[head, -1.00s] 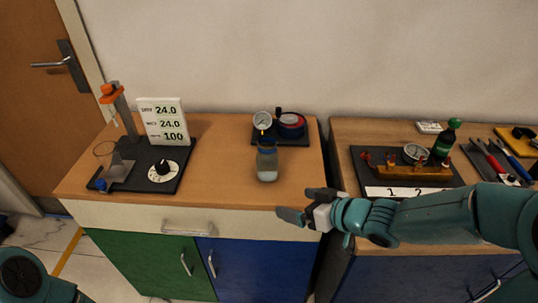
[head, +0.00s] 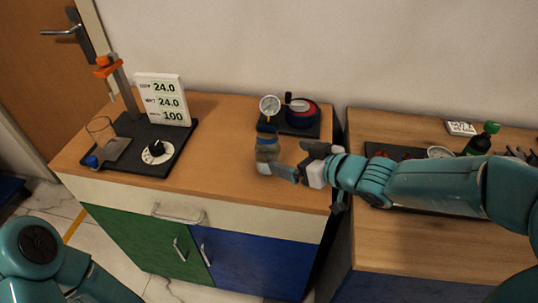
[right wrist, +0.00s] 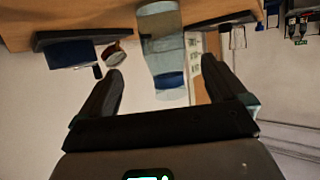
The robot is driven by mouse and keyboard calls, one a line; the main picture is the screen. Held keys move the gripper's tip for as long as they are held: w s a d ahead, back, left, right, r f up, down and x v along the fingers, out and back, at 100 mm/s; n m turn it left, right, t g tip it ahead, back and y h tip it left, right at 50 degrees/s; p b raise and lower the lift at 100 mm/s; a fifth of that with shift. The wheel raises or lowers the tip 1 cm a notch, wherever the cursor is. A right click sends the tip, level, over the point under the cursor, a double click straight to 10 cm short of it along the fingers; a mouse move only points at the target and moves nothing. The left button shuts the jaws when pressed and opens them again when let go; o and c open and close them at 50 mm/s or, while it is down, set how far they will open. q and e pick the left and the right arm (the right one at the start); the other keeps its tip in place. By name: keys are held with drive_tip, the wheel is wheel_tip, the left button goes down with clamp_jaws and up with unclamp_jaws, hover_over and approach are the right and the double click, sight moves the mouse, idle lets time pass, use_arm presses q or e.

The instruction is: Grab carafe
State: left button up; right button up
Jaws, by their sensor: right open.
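The carafe (head: 267,147) is a clear glass vessel with a blue band near its top. It stands upright on the wooden top of the left cabinet. My right gripper (head: 284,157) is open just right of and in front of it, with one finger reaching past its near side. In the right wrist view the carafe (right wrist: 162,45) appears upside down, between and beyond the two spread fingers (right wrist: 160,75), and the jaws are not closed on it. My left gripper is out of view.
A gap separates the right bench (head: 400,245). The left cabinet's middle is clear.

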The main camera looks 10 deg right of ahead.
sight(277, 154)
drive_tip(key=x, duration=0.3)
drive_tip(key=shift+w+a+f+b, duration=0.2)
drive_tip(key=shift+w+a+b, duration=0.05)
drive_tip(key=shift+a+b, duration=0.05)
drive_tip(key=b+x, duration=0.1)
drive_tip(key=x, duration=0.3)
drive_tip(key=shift+w+a+f, duration=0.1)
drive_tip(key=shift+a+f, duration=0.05)
drive_tip(key=shift+a, duration=0.2)
drive_tip(key=shift+w+a+f, duration=0.1)
drive_tip(key=shift+w+a, duration=0.05)
drive_tip(key=shift+w, duration=0.25)
drive_tip(key=c, duration=1.3)
